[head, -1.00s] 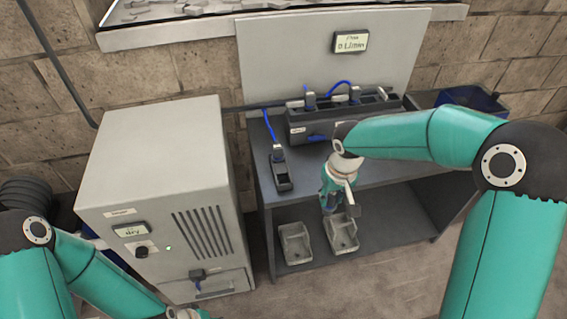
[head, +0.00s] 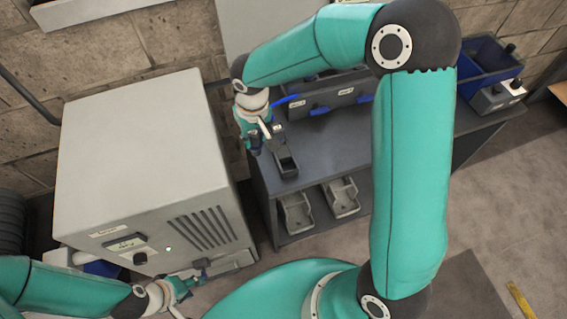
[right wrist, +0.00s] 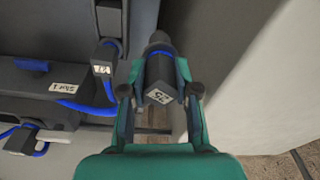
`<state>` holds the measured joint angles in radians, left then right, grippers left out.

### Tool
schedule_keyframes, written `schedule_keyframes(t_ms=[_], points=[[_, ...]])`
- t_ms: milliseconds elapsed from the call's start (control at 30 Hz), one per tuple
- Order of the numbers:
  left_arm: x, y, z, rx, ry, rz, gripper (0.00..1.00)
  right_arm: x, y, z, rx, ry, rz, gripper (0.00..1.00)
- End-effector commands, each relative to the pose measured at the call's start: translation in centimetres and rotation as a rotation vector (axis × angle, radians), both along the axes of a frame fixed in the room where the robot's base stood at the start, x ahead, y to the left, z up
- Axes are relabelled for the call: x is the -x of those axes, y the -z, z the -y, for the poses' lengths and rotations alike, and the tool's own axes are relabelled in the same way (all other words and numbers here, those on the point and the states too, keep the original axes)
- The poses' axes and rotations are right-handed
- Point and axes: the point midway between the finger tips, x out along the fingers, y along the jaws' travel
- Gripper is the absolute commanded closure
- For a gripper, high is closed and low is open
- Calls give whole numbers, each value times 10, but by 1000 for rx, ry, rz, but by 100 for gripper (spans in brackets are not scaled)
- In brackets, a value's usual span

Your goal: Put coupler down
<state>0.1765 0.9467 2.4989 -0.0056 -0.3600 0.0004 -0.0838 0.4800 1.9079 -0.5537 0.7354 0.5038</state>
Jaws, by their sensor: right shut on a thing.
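My right gripper (head: 252,146) is shut on a dark coupler (right wrist: 161,82) with a white label on its end, seen between the two fingers in the right wrist view. The gripper hangs by the bench's left edge, near the cabinet, and partly hides the coupler in the head view. A black holder (head: 286,165) lies on the bench just right of it. In the right wrist view a second labelled coupler (right wrist: 103,66) with a blue hose sits at the end of that holder (right wrist: 110,20). My left gripper (head: 180,292) is low at the cabinet front; its fingers are unclear.
A grey cabinet (head: 140,150) stands left of the bench (head: 335,150). A long dark rack (head: 335,98) with blue parts sits at the bench's back. Two grey trays (head: 297,212) (head: 342,196) rest on the lower shelf. A blue bin (head: 490,62) is at the far right.

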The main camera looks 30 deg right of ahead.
Motion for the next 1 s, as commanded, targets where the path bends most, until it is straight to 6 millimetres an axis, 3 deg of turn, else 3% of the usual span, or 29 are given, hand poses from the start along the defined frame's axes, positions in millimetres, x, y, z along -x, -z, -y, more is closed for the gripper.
schedule_keyframes(t_ms=[200, 367, 567, 800, 900, 1000], points=[[0, 0, 0, 0, 0, 0, 60, -5, 0, -11, -1, -25, 1, 100], [0, 8, 0, 0, 0, 0, 60, -8, -4, -7, 7, -52, 4, 100], [0, 42, 0, 0, 0, 0, 60, -5, -39, 22, 33, -197, 5, 100], [0, 81, 0, 0, 0, 0, 60, 29, -99, 55, 16, -458, -1, 100], [0, 88, 0, 0, 0, 0, 60, 41, -114, 60, 4, -535, 1, 100], [0, 90, 0, 0, 0, 0, 60, 48, -115, 62, -5, -575, -1, 100]])
